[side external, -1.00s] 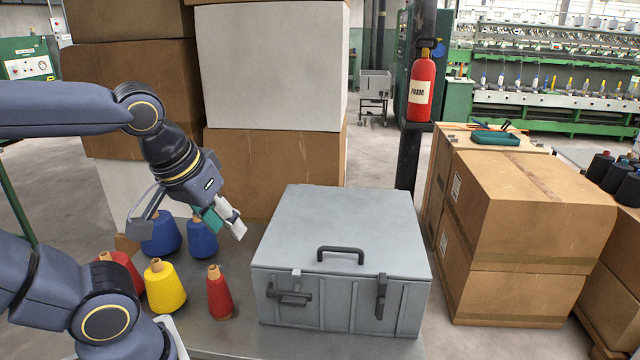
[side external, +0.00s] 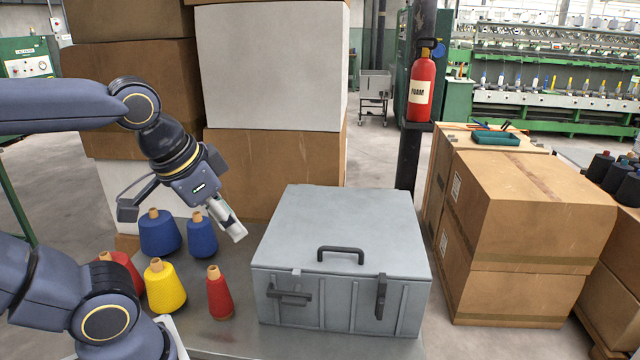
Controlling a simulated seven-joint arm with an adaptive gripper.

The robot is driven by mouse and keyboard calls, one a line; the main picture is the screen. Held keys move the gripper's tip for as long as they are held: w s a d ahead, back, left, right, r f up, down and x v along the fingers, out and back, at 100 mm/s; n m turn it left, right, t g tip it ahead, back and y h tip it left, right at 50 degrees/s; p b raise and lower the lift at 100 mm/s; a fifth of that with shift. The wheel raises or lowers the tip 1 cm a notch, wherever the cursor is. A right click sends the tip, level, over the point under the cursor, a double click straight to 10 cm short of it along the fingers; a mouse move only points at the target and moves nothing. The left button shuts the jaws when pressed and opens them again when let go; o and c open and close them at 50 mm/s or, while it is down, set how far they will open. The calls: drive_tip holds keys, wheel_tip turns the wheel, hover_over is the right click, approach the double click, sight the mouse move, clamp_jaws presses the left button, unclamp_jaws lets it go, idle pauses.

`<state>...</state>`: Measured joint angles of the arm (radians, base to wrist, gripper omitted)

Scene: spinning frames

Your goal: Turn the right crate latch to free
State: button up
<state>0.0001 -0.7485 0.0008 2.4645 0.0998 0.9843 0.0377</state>
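The grey crate (side external: 335,245) stands closed on the metal table, with a black handle (side external: 341,251) on its lid. Its right latch (side external: 381,297) is dark and upright on the front face, its upper end at the lid edge. The left latch (side external: 290,295) lies roughly level, below the lid edge. My gripper (side external: 236,232) is in the air left of the crate, above the cones, tilted down to the right. It touches neither latch. Its fingers overlap in this view, so the gap between them is hidden.
Blue cones (side external: 160,233), a yellow cone (side external: 164,286) and red cones (side external: 219,293) stand left of the crate, below my gripper. Stacked cartons (side external: 275,170) rise behind. More boxes (side external: 530,210) stand right of the crate. The air before the crate's front is clear.

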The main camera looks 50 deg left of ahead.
drive_tip(key=w+a+m+g+y, duration=0.35)
drive_tip(key=w+m+y, duration=0.45)
drive_tip(key=w, duration=0.5)
drive_tip(key=w+d+f+m+t+y, duration=0.1)
drive_tip(key=w+d+f+m+y, duration=0.3)
drive_tip(key=w+d+f+m, duration=0.35)
drive_tip(key=d+f+m+t, duration=0.7)
drive_tip(key=d+f+t, duration=0.1)
drive_tip(key=d+f, duration=0.7)
drive_tip(key=m+t, duration=0.2)
drive_tip(key=m, duration=0.2)
approach(382, 304)
drive_tip(key=x, duration=1.1)
drive_tip(key=shift+c, duration=0.3)
